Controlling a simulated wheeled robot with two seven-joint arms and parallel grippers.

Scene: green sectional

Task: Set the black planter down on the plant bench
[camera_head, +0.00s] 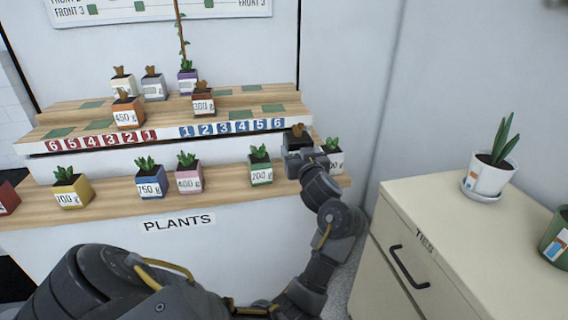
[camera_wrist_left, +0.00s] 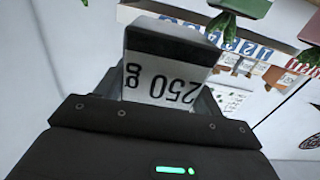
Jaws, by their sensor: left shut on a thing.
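The black planter (camera_head: 297,137) shows in the head view just past my left gripper (camera_head: 306,158), at the right end of the plant bench (camera_head: 220,181). In the left wrist view the black planter (camera_wrist_left: 168,45) has a white label reading 250 g, upside down in the picture, and sits between the fingers. My left gripper is shut on it. I cannot tell whether its base touches the bench, because my gripper hides it. A white pot (camera_head: 335,158) stands close on the right, partly covered. My right gripper is not in view.
A green pot (camera_head: 261,172), a pink pot (camera_head: 189,181), a blue pot (camera_head: 152,188) and a yellow pot (camera_head: 74,194) line the bench. A stepped shelf with numbered tiles (camera_head: 230,127) rises behind. A cream cabinet (camera_head: 430,205) stands at the right.

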